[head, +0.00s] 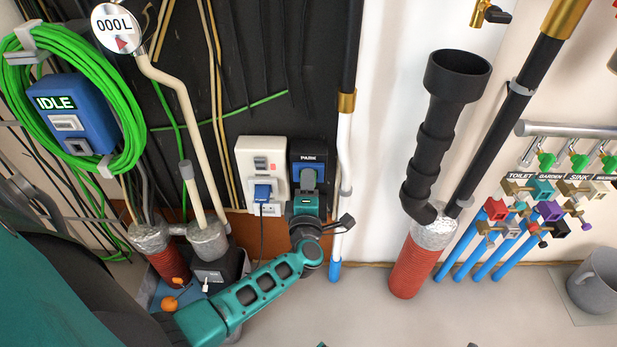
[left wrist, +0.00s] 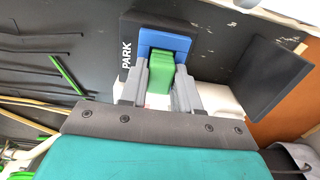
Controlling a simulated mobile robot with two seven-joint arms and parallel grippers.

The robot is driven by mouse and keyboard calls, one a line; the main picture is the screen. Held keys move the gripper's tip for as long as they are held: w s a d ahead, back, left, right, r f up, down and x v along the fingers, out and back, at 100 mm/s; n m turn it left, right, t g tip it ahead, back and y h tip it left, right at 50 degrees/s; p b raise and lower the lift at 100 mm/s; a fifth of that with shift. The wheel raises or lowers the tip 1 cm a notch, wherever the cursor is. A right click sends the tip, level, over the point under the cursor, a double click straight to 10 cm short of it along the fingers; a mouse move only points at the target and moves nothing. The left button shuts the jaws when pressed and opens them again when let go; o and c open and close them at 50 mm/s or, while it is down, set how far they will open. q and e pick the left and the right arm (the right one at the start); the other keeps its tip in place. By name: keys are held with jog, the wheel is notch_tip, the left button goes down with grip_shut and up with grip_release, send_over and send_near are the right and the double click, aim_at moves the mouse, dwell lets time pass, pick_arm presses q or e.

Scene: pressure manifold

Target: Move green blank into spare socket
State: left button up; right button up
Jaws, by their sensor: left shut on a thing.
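The green blank (left wrist: 160,70) is a small green block between the two grey fingers of my left gripper (left wrist: 161,80), which is shut on it. Its far end meets the blue face (left wrist: 178,43) of the dark PARK unit (left wrist: 128,38); I cannot tell how deep it sits. In the head view my left gripper (head: 309,182) is at the front of the PARK unit (head: 308,155) on the black wall and hides the blank. Left of it is a white socket unit (head: 246,153) with a blue plug (head: 262,192) and cable. I cannot tell which opening is the spare socket. My right gripper is out of view.
A white pipe (head: 340,225) runs just right of my left gripper. Further right are a black funnel pipe (head: 432,120) and several labelled valves (head: 545,205). Left are a blue IDLE box (head: 75,110) and green hose (head: 128,100). A dark panel (left wrist: 265,75) stands beside the fingers.

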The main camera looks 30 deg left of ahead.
pick_arm(q)
grip_shut()
jog(key=shift+s+d, duration=0.1)
jog(key=shift+p+v, duration=0.85)
jog(key=shift+v, duration=2)
